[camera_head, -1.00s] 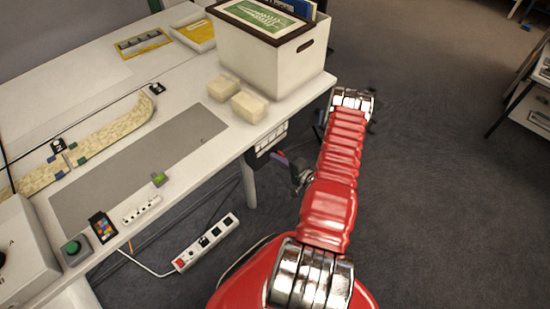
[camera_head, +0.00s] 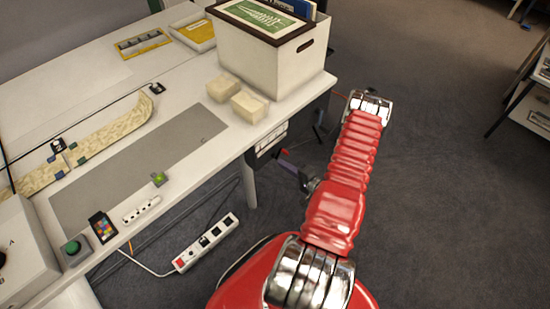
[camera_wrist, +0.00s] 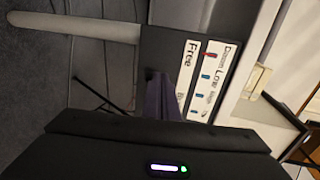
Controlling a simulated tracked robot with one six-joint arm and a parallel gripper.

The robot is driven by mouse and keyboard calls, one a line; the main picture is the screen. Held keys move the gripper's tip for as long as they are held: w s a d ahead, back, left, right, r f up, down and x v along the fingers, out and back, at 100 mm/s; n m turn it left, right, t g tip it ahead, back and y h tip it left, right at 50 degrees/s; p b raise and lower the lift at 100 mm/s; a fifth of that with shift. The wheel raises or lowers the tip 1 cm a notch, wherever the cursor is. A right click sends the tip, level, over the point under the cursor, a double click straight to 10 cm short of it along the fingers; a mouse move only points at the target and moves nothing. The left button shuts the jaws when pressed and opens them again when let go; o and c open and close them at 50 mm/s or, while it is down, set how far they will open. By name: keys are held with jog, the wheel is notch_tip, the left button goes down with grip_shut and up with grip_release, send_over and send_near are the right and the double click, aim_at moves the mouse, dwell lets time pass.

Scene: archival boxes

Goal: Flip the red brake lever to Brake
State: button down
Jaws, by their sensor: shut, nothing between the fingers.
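A dark panel (camera_head: 258,158) with white labels hangs under the table's right front edge. In the wrist view, one label (camera_wrist: 189,70) reads "Free" at one end; its other end is largely hidden behind my fingers. A small red spot beside the panel in the head view (camera_head: 285,152) may be the brake lever; I cannot make out its shape or position. My gripper (camera_head: 290,165) has its purplish fingers together and empty, pointing at the panel. In the wrist view the fingers (camera_wrist: 160,95) overlap the panel's lower part; I cannot tell whether they touch anything.
A second label (camera_wrist: 207,75) carries small blue marks and one red mark. The table (camera_head: 180,85) holds a white archival box (camera_head: 265,65) and two pale blocks (camera_head: 249,106). A table leg (camera_head: 248,185) and a power strip (camera_head: 207,242) are below. Open floor lies right of my arm.

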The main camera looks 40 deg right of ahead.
jog(key=shift+s+a, duration=0.15)
jog(key=shift+s, duration=0.4)
jog(key=shift+s+a, duration=0.15)
jog(key=shift+s, duration=0.4)
